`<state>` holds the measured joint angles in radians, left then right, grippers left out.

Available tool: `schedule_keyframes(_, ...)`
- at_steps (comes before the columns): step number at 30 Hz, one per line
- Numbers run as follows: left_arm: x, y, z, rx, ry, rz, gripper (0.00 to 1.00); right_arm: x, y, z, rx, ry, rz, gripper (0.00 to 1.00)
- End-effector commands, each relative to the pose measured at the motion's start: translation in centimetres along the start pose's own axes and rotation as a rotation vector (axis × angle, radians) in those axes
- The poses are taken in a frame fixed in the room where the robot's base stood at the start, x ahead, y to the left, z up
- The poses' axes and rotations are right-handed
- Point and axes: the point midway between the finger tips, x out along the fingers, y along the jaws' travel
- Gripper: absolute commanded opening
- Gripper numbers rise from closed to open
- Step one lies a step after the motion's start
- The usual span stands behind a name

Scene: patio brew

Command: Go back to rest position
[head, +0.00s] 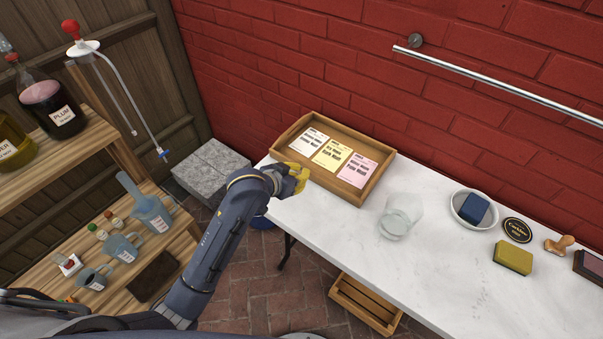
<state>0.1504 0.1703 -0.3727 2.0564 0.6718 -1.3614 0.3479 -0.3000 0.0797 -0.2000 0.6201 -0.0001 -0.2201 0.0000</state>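My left arm comes in from the lower left. Its gripper (296,178), with yellow fingers, is above the left end of the white table (450,270), by the front left corner of a wooden tray (375,178). I see nothing clearly held in it, but the gap between its fingers is not clear at this angle. Three printed cards lie in the tray: a white one (314,140), a yellow one (332,154) and a pink one (358,171). My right gripper is not in view.
A clear glass vessel (395,222), a white bowl (457,208) with a blue sponge (474,208), a yellow sponge (512,257) and a wooden stamp (559,244) are on the table. Wooden shelves (60,165) with bottles and jugs stand left. A metal rail (500,85) crosses the brick wall.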

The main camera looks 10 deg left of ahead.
Motion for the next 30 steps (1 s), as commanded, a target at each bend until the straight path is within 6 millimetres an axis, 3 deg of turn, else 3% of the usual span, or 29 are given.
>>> schedule_keyframes(10, 0.0, 0.0, 0.0, 0.000, 0.000, -0.001, 0.00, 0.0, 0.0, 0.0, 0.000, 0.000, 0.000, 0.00)
schedule_keyframes(14, -0.4, -0.1, 1.0, 0.009, -0.010, -0.016, 0.00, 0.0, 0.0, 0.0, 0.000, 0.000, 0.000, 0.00)
schedule_keyframes(20, -3.3, -1.2, 6.8, 0.068, -0.086, -0.120, 0.00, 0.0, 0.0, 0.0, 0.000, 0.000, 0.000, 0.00)
schedule_keyframes(27, -10.6, -3.6, 16.1, 0.192, -0.260, -0.310, 0.00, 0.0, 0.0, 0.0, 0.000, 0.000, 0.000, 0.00)
schedule_keyframes(30, -14.0, -4.4, 19.1, 0.242, -0.338, -0.379, 0.00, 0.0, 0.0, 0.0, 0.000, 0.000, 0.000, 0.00)
